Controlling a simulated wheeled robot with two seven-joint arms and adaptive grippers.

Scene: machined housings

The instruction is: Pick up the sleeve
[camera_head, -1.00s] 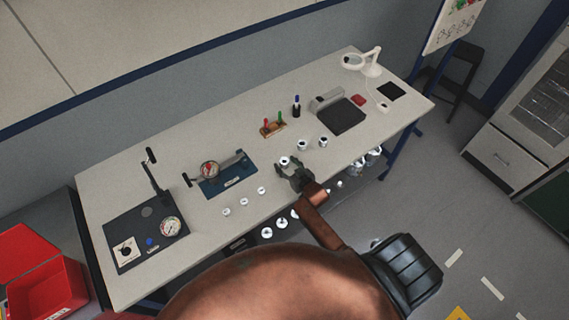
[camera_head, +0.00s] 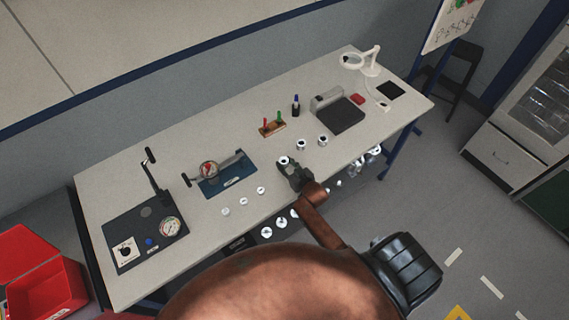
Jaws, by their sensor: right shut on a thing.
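My right gripper (camera_head: 288,166) reaches over the front part of the workbench. It is shut on a small metallic sleeve (camera_head: 284,160), whose ringed top shows at the fingertips. The gripper hides the sleeve's lower part, and I cannot tell whether it touches the bench. Two similar metallic parts stand just to the right, one nearer (camera_head: 301,145) and one farther right (camera_head: 323,140). My left gripper is not in view.
The workbench (camera_head: 120,195) carries a press with a gauge (camera_head: 168,228) at left, a blue gauge fixture (camera_head: 228,179), several small white-silver parts (camera_head: 243,201), a wooden plug stand (camera_head: 272,129), a dark-topped scale (camera_head: 341,116) and a magnifier lamp (camera_head: 372,65). A red bin (camera_head: 45,290) stands at lower left.

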